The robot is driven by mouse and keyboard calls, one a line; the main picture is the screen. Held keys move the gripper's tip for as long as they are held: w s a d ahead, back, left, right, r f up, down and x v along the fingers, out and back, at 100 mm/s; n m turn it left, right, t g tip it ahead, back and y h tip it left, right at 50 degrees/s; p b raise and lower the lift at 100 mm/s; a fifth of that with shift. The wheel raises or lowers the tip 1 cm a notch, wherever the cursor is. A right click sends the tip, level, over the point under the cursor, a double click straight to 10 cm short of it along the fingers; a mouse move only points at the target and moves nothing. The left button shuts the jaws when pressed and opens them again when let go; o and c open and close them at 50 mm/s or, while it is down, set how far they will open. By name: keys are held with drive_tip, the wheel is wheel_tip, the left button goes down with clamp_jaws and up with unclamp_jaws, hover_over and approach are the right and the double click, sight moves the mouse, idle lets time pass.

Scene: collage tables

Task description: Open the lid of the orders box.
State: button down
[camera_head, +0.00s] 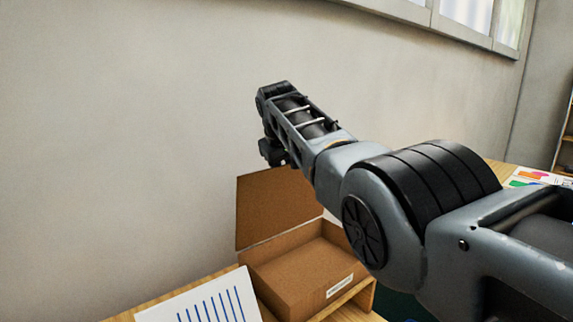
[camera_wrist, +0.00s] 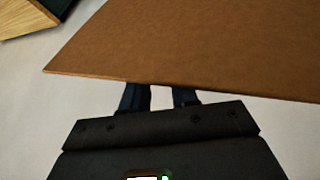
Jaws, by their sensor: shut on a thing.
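The orders box is a brown cardboard box (camera_head: 290,275) on the wooden table in the head view, with a small white label on its front whose text is too small to read. Its lid (camera_head: 272,208) stands up, roughly upright, at the back left side. The lid also fills the upper part of the wrist view (camera_wrist: 190,45) as a brown panel. My gripper (camera_wrist: 160,95) is shut on the lid's edge, with its dark fingers partly hidden behind the panel. In the head view my arm reaches over the box to the lid's top, and the fingertips are hidden.
A white sheet with blue stripes (camera_head: 205,300) lies left of the box. A plain wall (camera_head: 130,130) stands close behind the lid. Papers with coloured shapes (camera_head: 535,178) lie at the far right. My arm hides part of the table.

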drive_tip(key=shift+f, duration=0.15)
drive_tip(key=c, duration=0.9)
unclamp_jaws()
drive_tip(key=shift+b+v, duration=1)
drive_tip(key=shift+v, duration=2.9)
